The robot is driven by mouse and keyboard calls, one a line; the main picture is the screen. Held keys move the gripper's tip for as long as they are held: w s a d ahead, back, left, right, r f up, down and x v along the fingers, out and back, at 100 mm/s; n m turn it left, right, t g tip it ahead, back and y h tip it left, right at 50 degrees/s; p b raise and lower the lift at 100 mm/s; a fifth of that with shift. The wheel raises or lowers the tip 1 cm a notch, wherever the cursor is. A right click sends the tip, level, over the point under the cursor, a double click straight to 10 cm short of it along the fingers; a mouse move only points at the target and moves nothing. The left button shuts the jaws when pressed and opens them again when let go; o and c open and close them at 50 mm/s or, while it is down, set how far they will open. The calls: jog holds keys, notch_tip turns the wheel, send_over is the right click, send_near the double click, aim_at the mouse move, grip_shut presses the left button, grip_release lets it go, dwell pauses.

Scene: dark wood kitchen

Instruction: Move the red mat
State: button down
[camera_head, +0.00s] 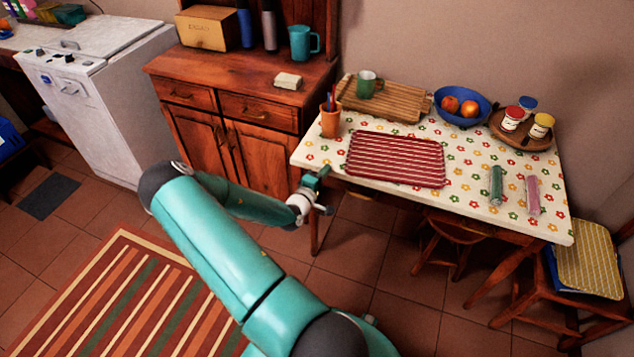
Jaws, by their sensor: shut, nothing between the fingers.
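The red mat (396,159) has white stripes and lies flat on the flowered tablecloth of the table (455,215), near its front left part. My gripper (322,174) is at the table's left front edge, to the left of the mat and apart from it. It is small in the view and looks shut, with nothing seen in it.
On the table, a cup with pencils (330,122), a wooden board (385,101) with a green mug (366,84), a blue fruit bowl (461,104), a round tray with jars (522,131), and green (496,185) and pink (532,195) rolls surround the mat. A stool (446,238) and chair (587,260) stand close.

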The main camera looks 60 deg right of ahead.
aim_at(344, 173)
jog(key=s, duration=0.1)
jog(key=s+d, duration=0.1)
jog(key=shift+s+d, duration=0.15)
jog(key=shift+s, duration=0.25)
jog(key=shift+s+a, duration=0.2)
jog(key=shift+s, duration=0.25)
jog(key=shift+s+a, duration=0.2)
jog(key=shift+s, duration=0.35)
jog(key=shift+s+a, duration=0.2)
jog(key=shift+s, duration=0.3)
jog(key=shift+w+d, duration=0.1)
